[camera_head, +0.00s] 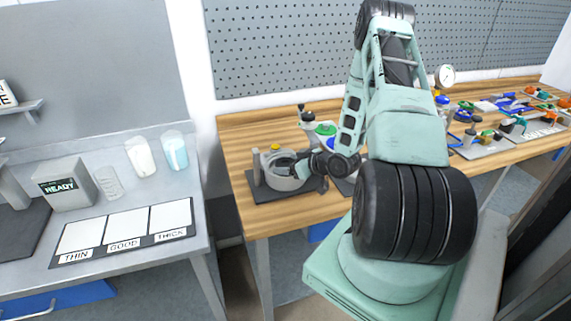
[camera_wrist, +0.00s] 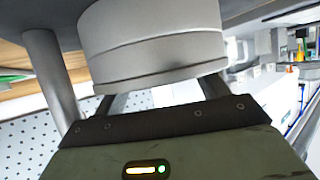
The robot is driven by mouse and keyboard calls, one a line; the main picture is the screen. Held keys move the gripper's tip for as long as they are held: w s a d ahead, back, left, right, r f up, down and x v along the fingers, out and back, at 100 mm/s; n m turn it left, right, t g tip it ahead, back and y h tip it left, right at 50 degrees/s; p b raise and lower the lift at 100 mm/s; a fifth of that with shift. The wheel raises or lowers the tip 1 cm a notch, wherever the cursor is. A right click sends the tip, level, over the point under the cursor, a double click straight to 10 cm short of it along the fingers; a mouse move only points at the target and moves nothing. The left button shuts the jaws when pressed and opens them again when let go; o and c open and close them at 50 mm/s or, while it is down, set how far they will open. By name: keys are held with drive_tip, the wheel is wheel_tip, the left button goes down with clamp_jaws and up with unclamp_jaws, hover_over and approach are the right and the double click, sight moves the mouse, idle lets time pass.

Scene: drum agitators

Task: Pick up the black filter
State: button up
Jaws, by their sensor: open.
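A round grey pot (camera_head: 284,180) stands on a dark base plate on the wooden bench, and its inside looks dark. I cannot make out whether that dark part is the black filter. My gripper (camera_head: 300,167) is at the pot's right rim, partly hidden by my own arm. In the wrist view the pale grey pot wall (camera_wrist: 150,45) fills the top middle. My gripper (camera_wrist: 163,96) is open there, its two dark fingers reaching past the pot's lower edge. The fingertips are hidden, and I see nothing held between them.
A grey post (camera_wrist: 50,75) rises close beside the pot. A green-topped item (camera_head: 325,130) stands just behind my gripper. Coloured tools (camera_head: 510,122) crowd the bench's right side.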

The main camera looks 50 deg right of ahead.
drive_tip(key=c, duration=0.7)
drive_tip(key=shift+r, duration=0.1)
